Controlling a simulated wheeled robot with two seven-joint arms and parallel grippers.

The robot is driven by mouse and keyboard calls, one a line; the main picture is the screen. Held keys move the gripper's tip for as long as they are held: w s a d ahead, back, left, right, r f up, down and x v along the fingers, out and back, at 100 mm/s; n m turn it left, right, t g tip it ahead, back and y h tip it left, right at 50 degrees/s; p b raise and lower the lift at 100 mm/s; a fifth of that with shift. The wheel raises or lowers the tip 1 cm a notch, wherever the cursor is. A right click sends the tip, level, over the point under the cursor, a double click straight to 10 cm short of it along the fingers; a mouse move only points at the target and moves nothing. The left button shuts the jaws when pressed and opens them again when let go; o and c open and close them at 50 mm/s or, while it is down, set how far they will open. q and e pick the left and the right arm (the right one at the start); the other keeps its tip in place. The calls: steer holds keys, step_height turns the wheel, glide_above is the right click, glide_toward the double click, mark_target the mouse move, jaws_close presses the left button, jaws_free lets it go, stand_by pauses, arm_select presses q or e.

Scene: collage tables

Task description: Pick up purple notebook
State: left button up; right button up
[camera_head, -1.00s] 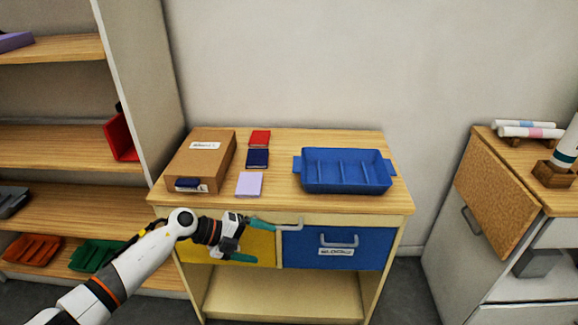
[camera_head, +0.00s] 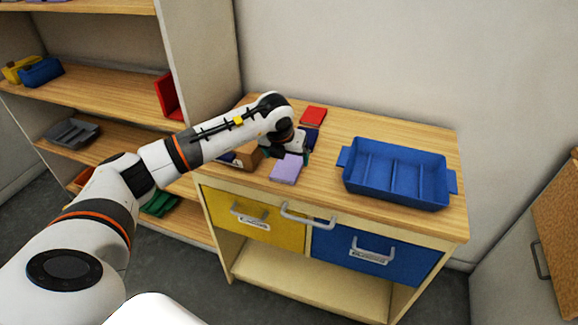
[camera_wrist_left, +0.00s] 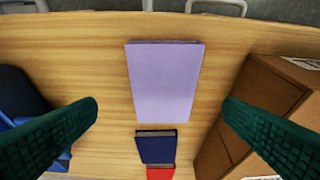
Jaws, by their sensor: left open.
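The purple notebook (camera_head: 286,168) lies flat on the wooden tabletop near its front edge, in front of a dark blue notebook (camera_head: 311,138) and a red notebook (camera_head: 313,117). In the left wrist view the purple notebook (camera_wrist_left: 165,80) lies between and beyond the two green fingertips, not touched by them. My left gripper (camera_wrist_left: 160,112) is open and empty above the table. In the head view it (camera_head: 290,152) is just behind the purple notebook, partly hidden by its own wrist. My right gripper is not in view.
A cardboard box (camera_head: 246,154) stands left of the notebooks, partly hidden by my arm; it also shows close to one finger in the wrist view (camera_wrist_left: 262,105). A blue divided tray (camera_head: 398,172) stands to the right. Drawer handles stick out below the table edge.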

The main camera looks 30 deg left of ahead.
mark_target(288, 167)
arm_select(q)
steer(key=shift+w+a+f, duration=0.1)
steer(key=shift+f, duration=0.25)
steer(key=p+x, duration=0.1)
steer(key=x, duration=0.2)
steer(key=shift+a+f, duration=0.15)
steer(key=shift+f, duration=0.1)
steer(key=shift+w+f, duration=0.15)
steer(key=shift+f, duration=0.3)
steer(key=c, duration=1.1)
step_height(288, 167, up, 10)
steer(key=b, duration=0.1)
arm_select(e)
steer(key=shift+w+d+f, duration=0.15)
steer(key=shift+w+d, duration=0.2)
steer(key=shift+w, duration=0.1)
